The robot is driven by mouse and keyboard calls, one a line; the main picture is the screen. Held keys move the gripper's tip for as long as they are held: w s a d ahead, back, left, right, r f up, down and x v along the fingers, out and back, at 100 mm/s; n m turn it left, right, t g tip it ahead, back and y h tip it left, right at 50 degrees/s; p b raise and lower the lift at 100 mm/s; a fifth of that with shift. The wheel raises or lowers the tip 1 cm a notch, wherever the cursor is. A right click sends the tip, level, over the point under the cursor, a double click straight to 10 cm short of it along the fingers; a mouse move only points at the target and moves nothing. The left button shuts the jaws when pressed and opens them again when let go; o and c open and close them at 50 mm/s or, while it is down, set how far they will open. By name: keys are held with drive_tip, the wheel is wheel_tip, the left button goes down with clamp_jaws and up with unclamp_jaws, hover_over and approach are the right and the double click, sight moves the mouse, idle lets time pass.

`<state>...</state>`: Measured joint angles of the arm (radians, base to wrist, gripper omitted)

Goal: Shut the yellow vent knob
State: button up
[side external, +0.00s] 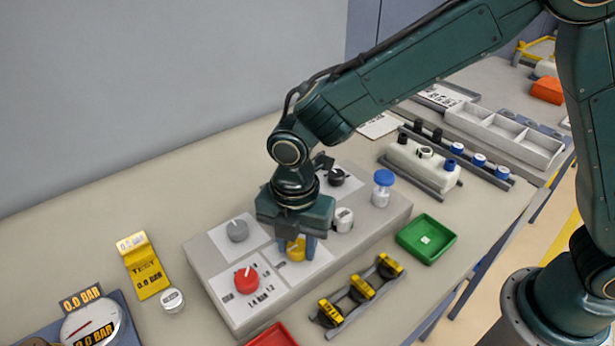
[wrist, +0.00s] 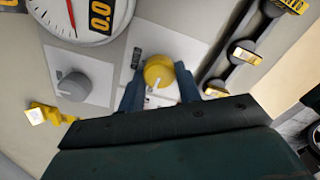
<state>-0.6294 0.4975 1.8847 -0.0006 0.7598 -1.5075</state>
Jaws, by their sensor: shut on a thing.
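The yellow vent knob (side external: 297,248) sits on a white label plate on the grey panel (side external: 196,254). My gripper (side external: 298,252) points down over it, its blue fingers one on each side of the knob. In the wrist view the knob (wrist: 158,71) lies between the two fingertips (wrist: 160,88), and my gripper is shut on it. A pale pointer mark on the knob points toward the lower edge of that view. Part of the label under the knob is hidden by my gripper.
A red knob (side external: 246,279), a grey knob (side external: 238,230) and a black knob (side external: 335,177) share the panel. A green tray (side external: 427,239) and a rail with yellow-tagged pieces (side external: 361,288) lie close by.

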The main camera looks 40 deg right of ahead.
drive_tip(key=shift+m, duration=0.4)
drive_tip(key=m, duration=0.8)
drive_tip(key=shift+w, duration=0.15)
drive_tip(key=m, duration=0.4)
drive_tip(key=shift+m, duration=0.3)
drive_tip(key=m, duration=0.4)
drive_tip(key=shift+w, duration=0.1)
drive_tip(key=o, duration=1)
